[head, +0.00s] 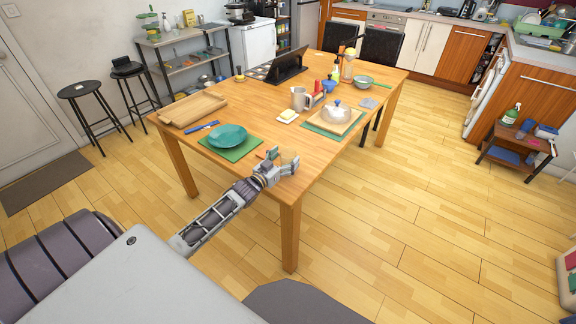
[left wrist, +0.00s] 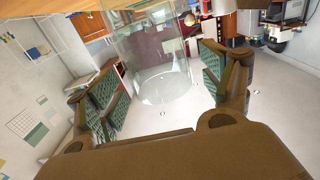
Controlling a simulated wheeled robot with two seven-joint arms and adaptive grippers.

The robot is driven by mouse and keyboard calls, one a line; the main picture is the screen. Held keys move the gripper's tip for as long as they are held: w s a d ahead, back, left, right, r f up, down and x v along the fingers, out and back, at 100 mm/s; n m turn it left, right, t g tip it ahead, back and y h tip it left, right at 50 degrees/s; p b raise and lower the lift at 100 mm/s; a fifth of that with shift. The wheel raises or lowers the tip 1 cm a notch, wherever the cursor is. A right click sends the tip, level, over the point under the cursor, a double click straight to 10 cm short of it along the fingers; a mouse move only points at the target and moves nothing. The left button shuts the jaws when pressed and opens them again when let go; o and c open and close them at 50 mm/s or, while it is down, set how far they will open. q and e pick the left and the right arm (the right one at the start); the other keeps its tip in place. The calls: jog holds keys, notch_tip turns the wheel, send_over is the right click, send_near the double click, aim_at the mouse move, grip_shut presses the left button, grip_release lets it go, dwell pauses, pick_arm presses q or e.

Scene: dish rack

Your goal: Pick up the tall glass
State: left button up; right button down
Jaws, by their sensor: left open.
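The tall glass (left wrist: 150,62) is clear and see-through. In the left wrist view it stands between the two open fingers of my left gripper (left wrist: 160,90), with a gap visible on each side. In the head view my left gripper (head: 281,162) is at the near edge of the wooden table (head: 250,95), and the glass (head: 288,158) shows faintly at its fingers. Whether the fingers touch the glass is hard to tell. My right gripper is not in view.
A white teapot (head: 338,113) on a board (head: 325,128) stands to the right. A wooden tray (head: 193,108) is at the left.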

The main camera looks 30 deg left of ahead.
pick_arm(q)
jog(key=shift+w+d, duration=0.1)
jog(key=shift+w, duration=0.9)
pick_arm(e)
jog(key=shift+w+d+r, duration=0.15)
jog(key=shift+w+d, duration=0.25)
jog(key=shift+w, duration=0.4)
